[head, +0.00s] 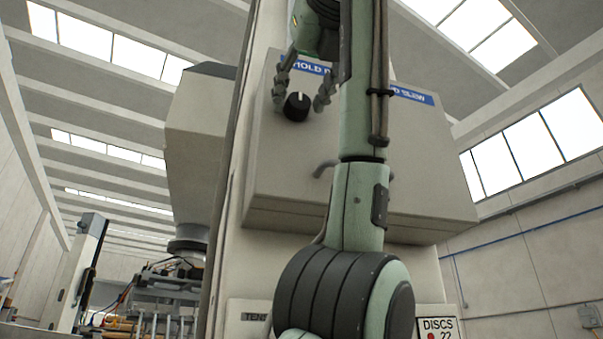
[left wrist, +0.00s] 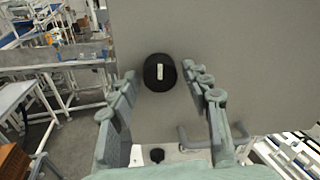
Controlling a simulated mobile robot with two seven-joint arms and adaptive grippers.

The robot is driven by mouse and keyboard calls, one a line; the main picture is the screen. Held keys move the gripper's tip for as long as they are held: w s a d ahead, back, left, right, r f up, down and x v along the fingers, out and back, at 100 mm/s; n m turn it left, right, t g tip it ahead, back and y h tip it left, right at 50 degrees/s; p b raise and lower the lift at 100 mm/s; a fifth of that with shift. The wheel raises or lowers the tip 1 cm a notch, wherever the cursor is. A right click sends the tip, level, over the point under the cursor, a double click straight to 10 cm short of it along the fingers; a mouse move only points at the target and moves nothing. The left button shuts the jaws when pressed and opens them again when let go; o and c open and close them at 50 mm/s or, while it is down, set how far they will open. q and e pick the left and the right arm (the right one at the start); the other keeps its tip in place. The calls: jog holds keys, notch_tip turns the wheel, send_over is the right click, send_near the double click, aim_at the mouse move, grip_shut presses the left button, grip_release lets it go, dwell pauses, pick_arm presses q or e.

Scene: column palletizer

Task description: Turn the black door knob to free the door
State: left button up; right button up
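The black door knob (head: 297,106) is on the front of a grey control box (head: 285,165), under a blue label. A white mark on the knob points about straight up. My left gripper (head: 301,104) is open, with one finger on each side of the knob. In the left wrist view the knob (left wrist: 159,72) lies just beyond and between the open fingertips (left wrist: 165,82), with gaps on both sides. I cannot tell any contact. My right gripper is not in view.
A bent grey handle (head: 325,168) sticks out of the box below the knob; it also shows in the left wrist view (left wrist: 205,142). My arm covers the middle of the box.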

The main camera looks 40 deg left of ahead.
pick_arm(q)
jog(key=c, duration=0.9)
jog(key=shift+o, duration=0.2)
